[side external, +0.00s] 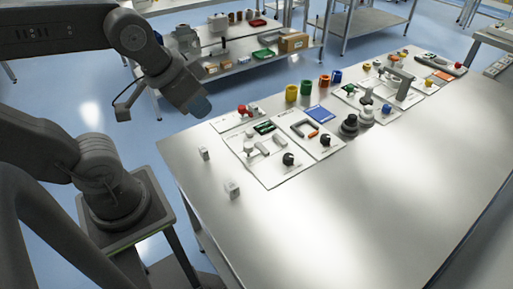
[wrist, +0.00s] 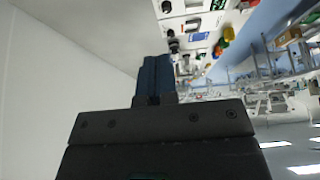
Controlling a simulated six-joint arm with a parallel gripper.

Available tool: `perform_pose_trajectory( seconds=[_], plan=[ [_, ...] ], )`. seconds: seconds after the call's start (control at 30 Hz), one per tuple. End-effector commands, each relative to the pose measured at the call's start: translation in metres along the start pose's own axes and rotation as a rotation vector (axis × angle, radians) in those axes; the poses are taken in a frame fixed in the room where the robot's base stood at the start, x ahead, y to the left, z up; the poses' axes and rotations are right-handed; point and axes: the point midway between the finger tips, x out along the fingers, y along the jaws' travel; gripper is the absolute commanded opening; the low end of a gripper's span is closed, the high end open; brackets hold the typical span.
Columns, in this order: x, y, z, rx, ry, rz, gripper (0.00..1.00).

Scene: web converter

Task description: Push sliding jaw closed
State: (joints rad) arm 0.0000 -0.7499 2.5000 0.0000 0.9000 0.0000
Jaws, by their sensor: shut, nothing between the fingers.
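My gripper (side external: 200,107) hangs in the air at the left, beyond the table's left end and apart from the panels. Its dark blue fingers are together with nothing between them; they also show in the wrist view (wrist: 155,72). A white panel (side external: 270,174) on the table carries small light grey blocks (side external: 265,150) and a black knob (side external: 288,159). These blocks may include the sliding jaw, but they are too small to tell which part it is or how wide its gap is. In the wrist view the panels (wrist: 203,24) are small, beyond the fingertips.
The metal table (side external: 370,200) is bare at front and right. Two small white blocks (side external: 232,189) stand near its left edge. Beside the panel are a blue tray (side external: 319,114), a dark round stacked part (side external: 349,125) and coloured cups (side external: 306,87). More fixtures stand toward the back right.

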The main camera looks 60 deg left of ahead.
Motion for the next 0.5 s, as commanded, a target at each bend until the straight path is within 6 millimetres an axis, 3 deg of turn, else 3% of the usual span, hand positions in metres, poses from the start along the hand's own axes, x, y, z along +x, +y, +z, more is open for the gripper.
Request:
perform_pose_trajectory(
  seconds=[0.2, 0.37, 0.5],
  plan=[
    [0.000, 0.000, 0.000, 0.000, 0.000, 0.000, 0.00],
    [0.003, -0.002, -0.005, -0.009, -0.017, -0.005, 0.15],
    [0.018, -0.011, -0.025, -0.041, -0.087, -0.020, 0.29]
  ],
)
